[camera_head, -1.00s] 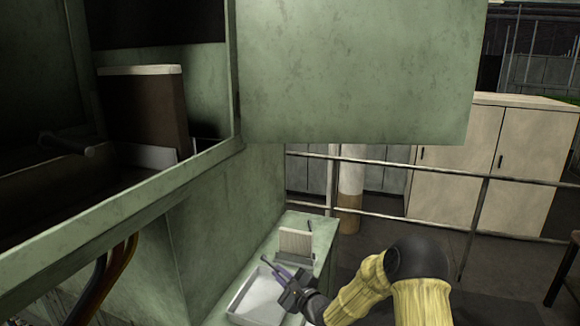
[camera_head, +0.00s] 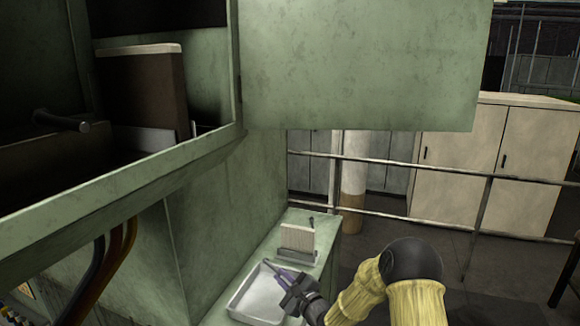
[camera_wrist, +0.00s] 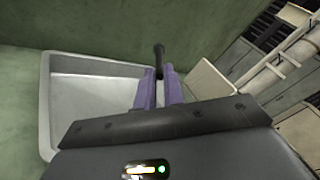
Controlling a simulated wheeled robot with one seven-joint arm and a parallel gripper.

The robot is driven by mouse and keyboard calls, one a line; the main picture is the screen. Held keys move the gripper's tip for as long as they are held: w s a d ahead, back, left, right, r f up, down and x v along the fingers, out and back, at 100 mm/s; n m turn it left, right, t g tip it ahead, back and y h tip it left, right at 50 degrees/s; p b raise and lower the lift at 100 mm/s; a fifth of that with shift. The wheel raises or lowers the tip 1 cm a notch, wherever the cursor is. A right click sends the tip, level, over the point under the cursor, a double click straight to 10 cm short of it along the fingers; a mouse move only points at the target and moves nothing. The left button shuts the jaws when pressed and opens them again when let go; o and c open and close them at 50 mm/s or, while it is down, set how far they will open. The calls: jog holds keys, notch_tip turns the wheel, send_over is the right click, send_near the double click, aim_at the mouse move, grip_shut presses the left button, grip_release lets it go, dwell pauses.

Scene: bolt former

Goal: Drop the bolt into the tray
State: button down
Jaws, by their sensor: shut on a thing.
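My gripper (camera_head: 270,266) reaches in from the right, over the back right part of the tray. In the wrist view its two purple fingers (camera_wrist: 159,80) are shut on a dark bolt (camera_wrist: 159,52), whose rounded end sticks out beyond the fingertips. The pale grey tray (camera_head: 252,302) is shallow and rectangular and sits on a green ledge. In the wrist view the tray (camera_wrist: 45,110) fills the left side, and its visible inside looks empty. The bolt appears near the tray's right rim there. The bolt is too small to make out in the head view.
A beige upright block (camera_head: 297,240) in a grey holder stands behind the tray, with a small dark pin at its top. The green machine wall (camera_head: 225,200) rises left of the tray. A metal railing (camera_head: 400,166) and beige cabinets (camera_head: 525,145) are at the right.

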notch_tip(320, 180, down, 2)
jog(key=shift+w+f+b, duration=0.1)
jog(key=shift+b, duration=0.3)
jog(key=c, duration=1.4)
grip_release()
jog(key=shift+c, duration=0.2)
jog(key=shift+d, duration=0.1)
